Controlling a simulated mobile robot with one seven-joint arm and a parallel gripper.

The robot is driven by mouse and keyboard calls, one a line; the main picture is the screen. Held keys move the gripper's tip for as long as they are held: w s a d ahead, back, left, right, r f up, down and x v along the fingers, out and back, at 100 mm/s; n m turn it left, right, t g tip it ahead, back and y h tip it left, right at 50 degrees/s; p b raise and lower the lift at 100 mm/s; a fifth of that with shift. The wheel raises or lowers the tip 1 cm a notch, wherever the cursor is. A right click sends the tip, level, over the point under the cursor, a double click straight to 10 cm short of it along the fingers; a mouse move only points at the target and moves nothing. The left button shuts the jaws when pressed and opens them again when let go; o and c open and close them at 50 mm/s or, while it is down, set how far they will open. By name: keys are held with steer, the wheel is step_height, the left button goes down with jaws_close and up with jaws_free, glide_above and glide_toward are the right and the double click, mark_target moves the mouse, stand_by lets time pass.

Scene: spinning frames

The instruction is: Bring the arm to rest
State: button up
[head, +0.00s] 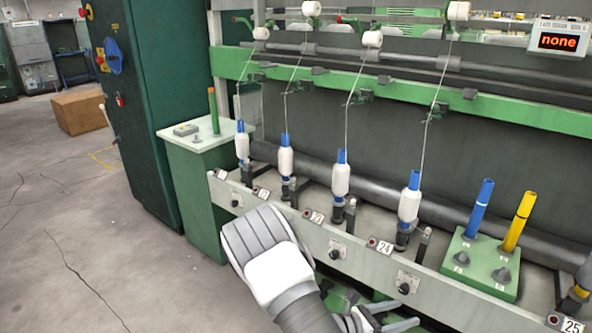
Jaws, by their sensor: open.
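My arm (285,275) reaches up from the bottom middle of the head view, its grey and white links bent in front of the spinning frame. My gripper (405,314) is at the bottom edge, low in front of the machine's pale front rail (330,243). Its fingers are apart with nothing visible between them. Part of the gripper is cut off by the picture's edge.
Several white bobbins on blue tubes (341,180) stand along the rail with threads running up. A green peg block (484,262) holds a blue tube (480,208) and a yellow tube (519,222). A small green cabinet (200,185) stands left; open floor (70,240) lies beyond.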

steer(key=s+a+r+m+y, duration=0.4)
steer(key=s+r+m+y, duration=0.15)
steer(key=r+m, duration=0.35)
steer(key=s+a+r+m+y, duration=0.3)
steer(key=s+r+m+y, duration=0.3)
steer(key=r, duration=0.5)
steer(key=s+a+r+m+y, duration=0.4)
steer(key=s+r+m, duration=0.3)
steer(key=r+m, duration=0.2)
step_height(320, 180, up, 14)
steer(key=p, duration=1.4)
steer(key=shift+s+r+t, duration=0.2)
steer(key=shift+s+t, duration=0.05)
steer(key=shift+t, duration=0.15)
steer(key=shift+d, duration=0.1)
